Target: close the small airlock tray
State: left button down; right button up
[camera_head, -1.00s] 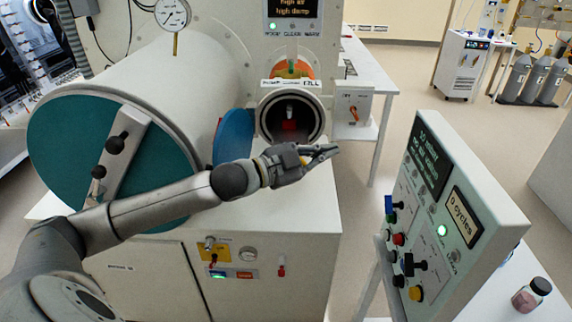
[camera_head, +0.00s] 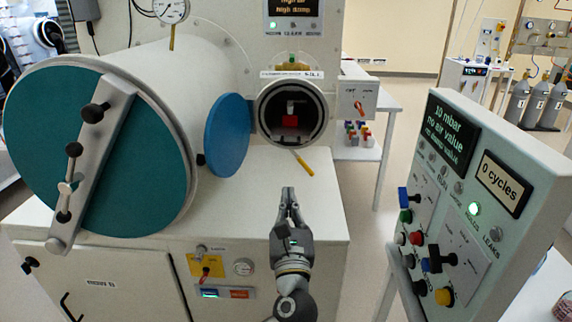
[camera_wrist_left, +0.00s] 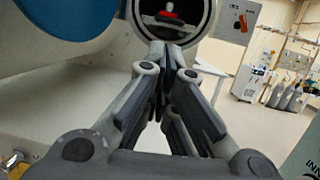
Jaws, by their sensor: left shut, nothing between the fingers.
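The small airlock (camera_head: 263,112) is a round port in the white housing, facing me with its dark bore uncovered. Its blue round door (camera_head: 228,135) hangs open to the left. Inside the bore sits a red item (camera_head: 290,120) with a pale top; the tray under it is dark and hard to make out. The red item also shows in the left wrist view (camera_wrist_left: 169,17). My left gripper (camera_head: 288,191) points up toward the port from below and in front, shut and empty, apart from port and door. My right gripper is out of view.
A yellow rod (camera_head: 302,163) slants below the port. The large airlock's teal door (camera_head: 60,150) is shut at left. A control panel (camera_head: 470,190) stands close at right. The white top between the blue door and my gripper is clear.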

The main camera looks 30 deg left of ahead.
pick_arm(q)
jog(key=p, duration=0.4)
send_near(287, 130)
jog(key=s+d, duration=0.1)
jog(key=s, duration=0.2)
jog(key=shift+w+r, duration=0.2)
jog(key=shift+r, duration=0.2)
jog(key=w+a+b, duration=0.1)
jog(key=w, duration=0.1)
jog(key=w+a+b, duration=0.1)
jog(key=w, duration=0.1)
jog(key=w+a+b, duration=0.1)
jog(key=w+a, duration=0.1)
jog(key=shift+w, duration=0.3)
jog(key=shift+f, duration=0.1)
